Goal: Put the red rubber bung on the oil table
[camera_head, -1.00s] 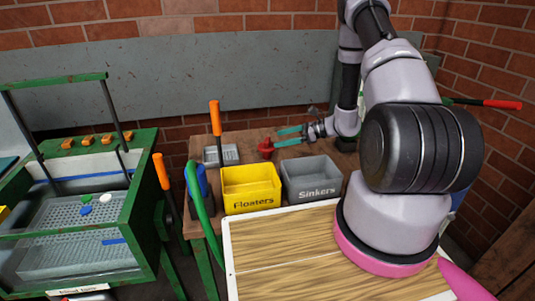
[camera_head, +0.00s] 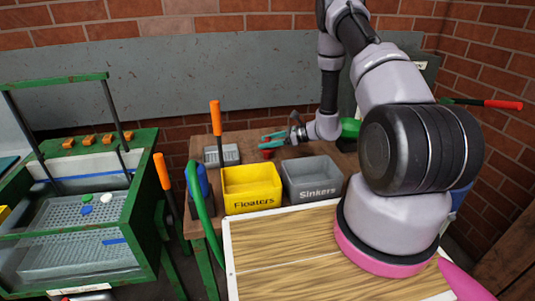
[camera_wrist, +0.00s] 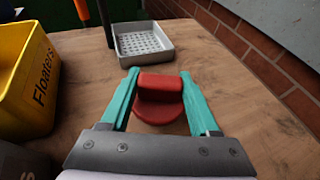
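The red rubber bung (camera_head: 267,154) stands on the brown wooden table (camera_head: 240,138) at the back, behind the yellow and grey bins. In the wrist view the bung (camera_wrist: 160,90) shows a raised block on a round base. My gripper (camera_head: 268,137) is at the bung, which is partly hidden behind it in the head view. In the wrist view its teal fingers (camera_wrist: 160,74) are apart, one on each side of the block. Whether they touch it is hard to tell. No readable label marks any surface as the oil table.
A yellow Floaters bin (camera_head: 250,203) and a grey Sinkers bin (camera_head: 317,195) stand in front of the bung. A grey perforated tray (camera_wrist: 145,44) lies beyond it. A green-framed tank (camera_head: 140,230) is at left. A pale wooden board (camera_head: 275,260) lies nearest me.

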